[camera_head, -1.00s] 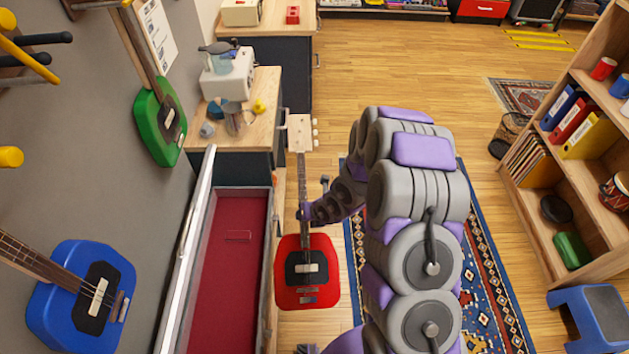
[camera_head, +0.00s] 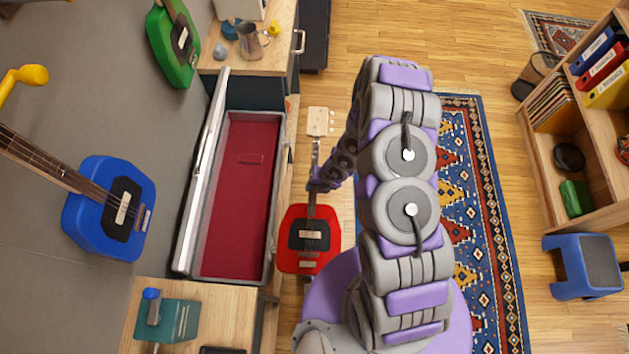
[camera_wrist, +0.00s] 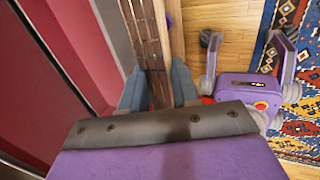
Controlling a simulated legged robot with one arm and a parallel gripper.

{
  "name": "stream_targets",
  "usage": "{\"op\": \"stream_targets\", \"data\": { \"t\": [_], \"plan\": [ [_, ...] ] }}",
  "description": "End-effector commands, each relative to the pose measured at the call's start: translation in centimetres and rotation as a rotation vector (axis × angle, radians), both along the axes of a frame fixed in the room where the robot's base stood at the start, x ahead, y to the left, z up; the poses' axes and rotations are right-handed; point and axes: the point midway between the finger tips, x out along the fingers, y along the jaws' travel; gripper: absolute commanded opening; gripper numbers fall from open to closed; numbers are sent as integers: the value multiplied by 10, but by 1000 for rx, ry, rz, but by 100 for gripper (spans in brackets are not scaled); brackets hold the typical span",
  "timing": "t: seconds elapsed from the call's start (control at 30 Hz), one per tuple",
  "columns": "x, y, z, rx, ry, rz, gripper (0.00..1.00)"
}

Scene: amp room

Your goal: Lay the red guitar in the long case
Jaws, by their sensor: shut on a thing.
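The red guitar (camera_head: 308,239) hangs beside the right side of the long case, its headstock (camera_head: 320,121) towards the top of the head view. My gripper (camera_head: 318,183) is shut on the guitar's neck, between body and headstock. In the wrist view, the grey fingers (camera_wrist: 159,88) sit on both sides of the neck (camera_wrist: 147,40). The long case (camera_head: 238,195) is open, with an empty dark red lining and its lid raised along the left. The case's red inside also shows in the wrist view (camera_wrist: 72,45).
A blue guitar (camera_head: 105,208) and a green guitar (camera_head: 172,45) hang on the grey wall at left. Wooden counters stand beyond and before the case. A patterned rug (camera_head: 470,190), a blue stool (camera_head: 582,267) and a shelf (camera_head: 560,147) are at right.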

Motion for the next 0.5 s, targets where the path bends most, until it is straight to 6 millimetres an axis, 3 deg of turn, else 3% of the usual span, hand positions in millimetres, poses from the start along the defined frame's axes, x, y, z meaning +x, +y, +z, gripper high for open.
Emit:
{"op": "stream_targets", "data": {
  "t": [0.5],
  "plan": [
    [1,23,1,-1,-2,3,0]
  ]
}}
